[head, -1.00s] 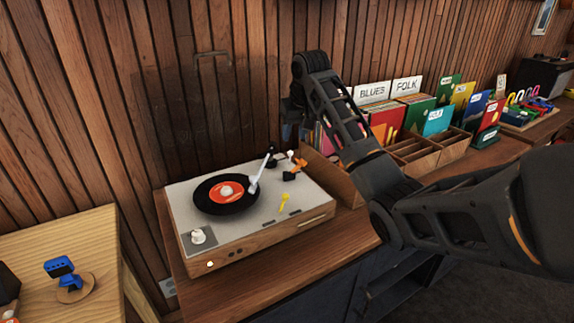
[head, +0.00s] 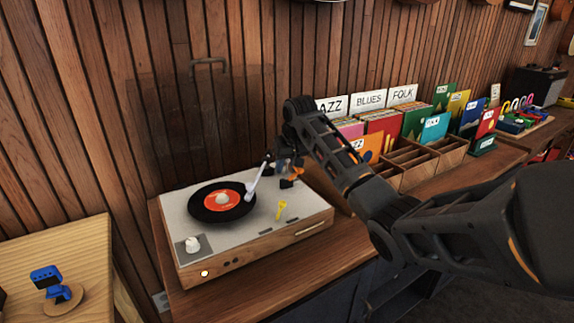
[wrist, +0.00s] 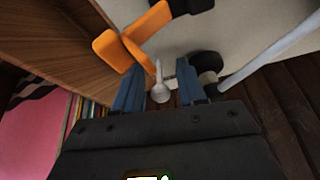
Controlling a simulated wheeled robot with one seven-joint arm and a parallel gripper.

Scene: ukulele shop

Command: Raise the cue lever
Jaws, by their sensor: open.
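The turntable (head: 250,230) stands on the wooden counter, with a dark record on its platter and a pale tonearm (head: 258,178). In the wrist view, a small silver lever with a rounded end (wrist: 159,74) shows between the two blue fingers of my gripper (wrist: 161,90). The gripper is open, with a finger on each side of the lever; I cannot tell whether either touches it. An orange piece (wrist: 128,42) lies just beside the lever; it also shows in the head view (head: 292,178). I cannot tell for sure which one is the cue lever. My arm partly hides this corner.
A yellow piece (head: 282,209) is on the turntable's front right. The tonearm tube (wrist: 270,55) passes close on the right in the wrist view. Record bins (head: 405,168) stand right of the turntable, and the slatted wall is behind. A light table (head: 85,260) is at left.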

